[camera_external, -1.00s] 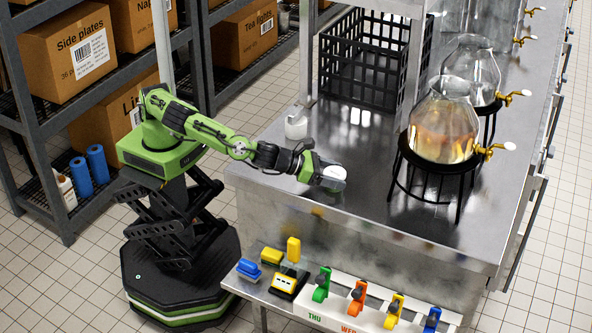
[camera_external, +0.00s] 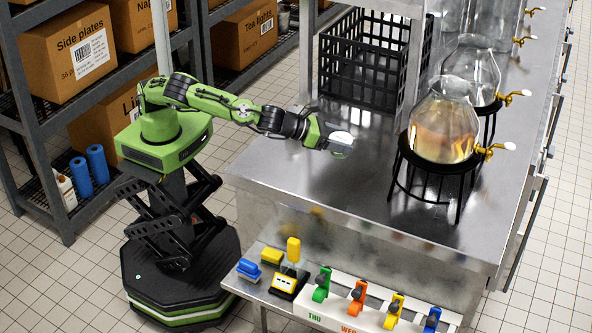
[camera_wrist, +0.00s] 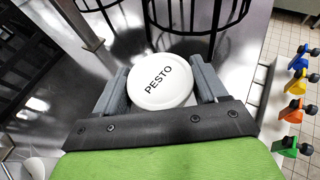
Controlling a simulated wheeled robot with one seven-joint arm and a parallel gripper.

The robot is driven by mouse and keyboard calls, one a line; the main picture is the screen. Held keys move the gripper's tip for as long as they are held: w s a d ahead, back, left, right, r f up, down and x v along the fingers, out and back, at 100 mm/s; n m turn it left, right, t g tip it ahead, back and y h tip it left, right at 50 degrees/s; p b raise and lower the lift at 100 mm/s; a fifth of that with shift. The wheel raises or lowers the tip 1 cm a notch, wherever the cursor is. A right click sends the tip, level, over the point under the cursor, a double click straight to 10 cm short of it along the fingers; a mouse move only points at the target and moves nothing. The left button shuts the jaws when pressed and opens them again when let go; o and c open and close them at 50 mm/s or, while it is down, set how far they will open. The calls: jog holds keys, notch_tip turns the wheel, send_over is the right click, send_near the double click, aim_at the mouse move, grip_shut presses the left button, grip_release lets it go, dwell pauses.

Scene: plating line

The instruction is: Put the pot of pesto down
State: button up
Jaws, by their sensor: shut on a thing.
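The pot of pesto (camera_wrist: 160,88) has a round white lid lettered PESTO. In the wrist view it sits between the two grey fingers of my gripper (camera_wrist: 163,90), which is shut on it. In the external view my gripper (camera_external: 337,146) holds the white-lidded pot (camera_external: 341,138) over the steel counter (camera_external: 290,180), in front of the black crate. The pot's underside is hidden, and I cannot tell how far it is above the counter.
A black crate (camera_external: 345,65) stands behind my gripper. Glass dispensers with taps, one holding amber liquid (camera_external: 443,132), stand on black stands at right. Coloured clips (camera_external: 358,297) line the front ledge. The counter's front middle is clear.

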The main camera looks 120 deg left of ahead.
jog(key=s+a+n+g+y+p, duration=0.1)
jog(key=s+a, duration=0.2)
jog(key=a, duration=0.6)
jog(key=s+a+n+g+y+p, duration=0.1)
jog(key=s+a, duration=0.2)
jog(key=a, duration=0.7)
notch_tip(320, 180, down, 9)
jog(key=b, duration=0.2)
jog(key=shift+w+d+f+b, duration=0.1)
jog(key=shift+d+f+b, duration=0.05)
jog(key=shift+b, duration=0.2)
jog(key=shift+f, duration=0.1)
jog(key=shift+f, duration=0.1)
jog(key=o, duration=1.1)
